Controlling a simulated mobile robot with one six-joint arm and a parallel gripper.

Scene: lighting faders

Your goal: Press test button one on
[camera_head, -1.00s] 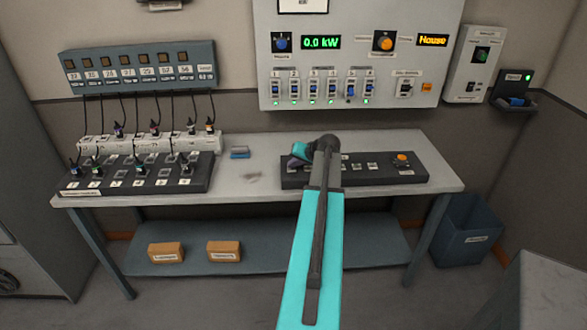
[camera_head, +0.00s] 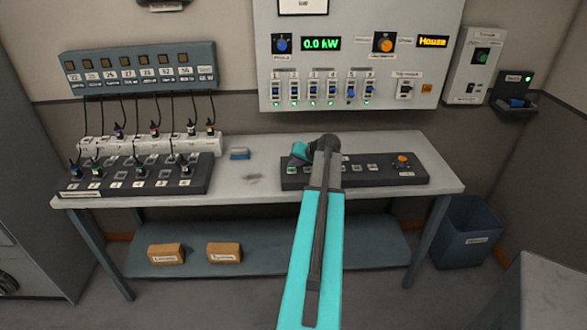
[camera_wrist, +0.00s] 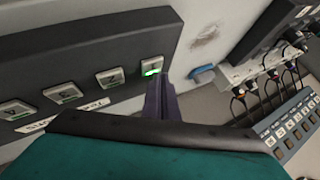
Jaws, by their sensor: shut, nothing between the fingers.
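The test panel is a dark strip (camera_head: 350,181) on the right half of the bench, with a row of square buttons. Test button one (camera_wrist: 152,67) is the end button, and its edge glows green in the wrist view. A green glow also shows at the panel's left end in the head view (camera_head: 292,170). My gripper (camera_wrist: 160,84) is shut and empty, its dark purple fingers pointing at the panel beside button one. I cannot tell whether the tips touch it. In the head view my arm hides part of the panel, and the gripper (camera_head: 298,158) is small there.
An orange knob (camera_head: 402,160) sits at the panel's right end. A blue block (camera_head: 239,153) lies on the bench (camera_head: 250,185) to the left. A dark fader box (camera_head: 140,187) with plugs stands further left. The wall board (camera_head: 340,60) hangs behind.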

